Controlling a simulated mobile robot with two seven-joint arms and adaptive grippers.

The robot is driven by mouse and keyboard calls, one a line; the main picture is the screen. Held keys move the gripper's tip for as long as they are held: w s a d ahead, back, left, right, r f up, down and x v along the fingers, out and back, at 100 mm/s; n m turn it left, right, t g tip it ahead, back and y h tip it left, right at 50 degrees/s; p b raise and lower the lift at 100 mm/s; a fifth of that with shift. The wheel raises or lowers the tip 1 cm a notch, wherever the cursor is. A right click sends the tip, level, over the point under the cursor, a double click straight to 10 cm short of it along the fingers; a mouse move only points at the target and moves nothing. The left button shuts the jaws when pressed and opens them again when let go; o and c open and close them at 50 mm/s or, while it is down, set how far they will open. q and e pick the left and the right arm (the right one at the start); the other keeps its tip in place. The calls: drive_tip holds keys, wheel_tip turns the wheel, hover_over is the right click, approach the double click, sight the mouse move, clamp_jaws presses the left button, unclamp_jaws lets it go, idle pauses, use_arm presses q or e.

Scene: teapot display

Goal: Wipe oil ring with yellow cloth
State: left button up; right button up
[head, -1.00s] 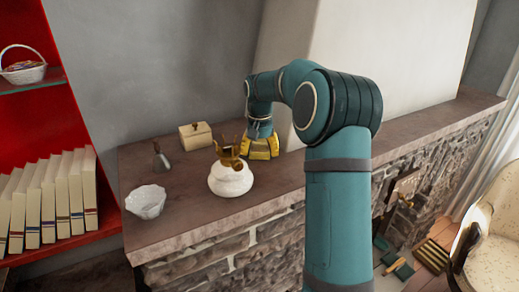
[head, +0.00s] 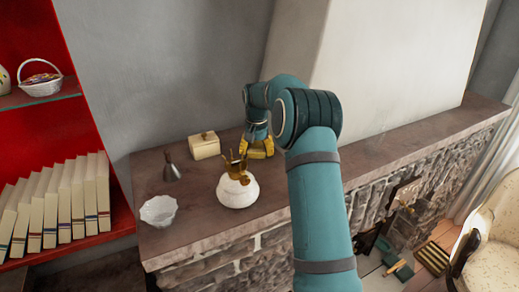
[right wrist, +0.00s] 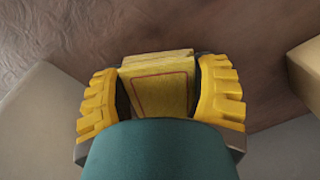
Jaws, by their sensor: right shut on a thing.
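My right gripper (head: 258,148) is low over the mantel shelf (head: 395,152), behind and to the right of a round white pot. In the right wrist view its two yellow fingers (right wrist: 160,98) are shut on the yellow cloth (right wrist: 158,82), a folded block with a thin red border line. The cloth is close to the shelf surface; I cannot tell whether it touches. In the head view the fingers largely hide the cloth. I cannot make out an oil ring; the arm and gripper cover part of the shelf. My left gripper is not in view.
The white pot (head: 238,195) with a brown crown-like piece (head: 237,169) stands near the gripper. A cream box (head: 204,145), a grey bell-like item (head: 171,172) and a white bowl (head: 158,211) are farther left. The shelf's right part is clear.

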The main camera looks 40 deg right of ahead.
sight(251, 145)
drive_tip(key=shift+w+d+f, duration=0.1)
drive_tip(key=shift+w+d, duration=0.1)
drive_tip(key=shift+w, duration=0.5)
drive_tip(key=shift+w+d, duration=0.2)
drive_tip(key=shift+w, duration=0.45)
drive_tip(key=shift+w+d, duration=0.2)
drive_tip(key=shift+w, duration=0.4)
drive_tip(key=shift+w+r, duration=0.1)
drive_tip(key=shift+r, duration=2.95)
drive_tip(key=shift+r, duration=1.45)
